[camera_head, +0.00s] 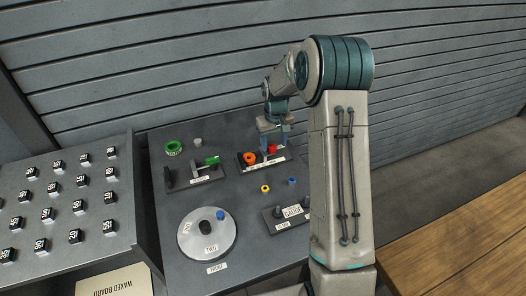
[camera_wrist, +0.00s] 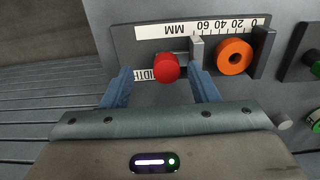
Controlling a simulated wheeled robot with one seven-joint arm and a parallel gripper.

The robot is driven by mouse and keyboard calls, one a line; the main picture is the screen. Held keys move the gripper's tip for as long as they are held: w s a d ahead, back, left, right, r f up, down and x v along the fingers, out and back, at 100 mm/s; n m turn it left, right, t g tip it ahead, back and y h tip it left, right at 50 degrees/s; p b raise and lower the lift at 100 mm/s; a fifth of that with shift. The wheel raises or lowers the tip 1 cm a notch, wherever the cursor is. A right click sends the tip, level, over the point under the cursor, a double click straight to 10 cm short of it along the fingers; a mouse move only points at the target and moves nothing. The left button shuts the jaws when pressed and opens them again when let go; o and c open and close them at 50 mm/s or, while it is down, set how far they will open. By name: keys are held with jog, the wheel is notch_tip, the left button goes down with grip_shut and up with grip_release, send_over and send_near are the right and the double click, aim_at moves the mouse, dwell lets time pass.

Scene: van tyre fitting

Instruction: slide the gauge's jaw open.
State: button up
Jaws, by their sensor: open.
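The gauge is a dark plate (camera_wrist: 122,36) with a white MM scale (camera_wrist: 215,27) and a partly covered WIDTH label. Its sliding jaw (camera_wrist: 196,49) is a grey upright joined to a red knob (camera_wrist: 166,68). An orange ring (camera_wrist: 234,57) lies between this jaw and the dark fixed jaw (camera_wrist: 263,52) at the 0 end, close to the fixed one. My gripper (camera_wrist: 160,76) is open, with one blue finger on each side of the red knob. Contact with the knob cannot be told. In the head view my gripper (camera_head: 274,141) points down over the gauge (camera_head: 264,165).
Left of the gauge stands a fixture with a green part (camera_head: 211,161), plus a green ring (camera_head: 173,147). A rack (camera_head: 65,170) of dark cubes is at left.

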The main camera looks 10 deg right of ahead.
aim_at(274, 146)
jog(key=shift+s+f, duration=0.25)
jog(key=shift+f, duration=0.2)
jog(key=shift+w+r+p, duration=0.2)
jog(key=shift+r+p, duration=0.4)
jog(key=shift+r, duration=0.15)
jog(key=shift+w+r+p, duration=0.1)
jog(key=shift+r+p, duration=1.45)
jog(key=shift+r, duration=1.35)
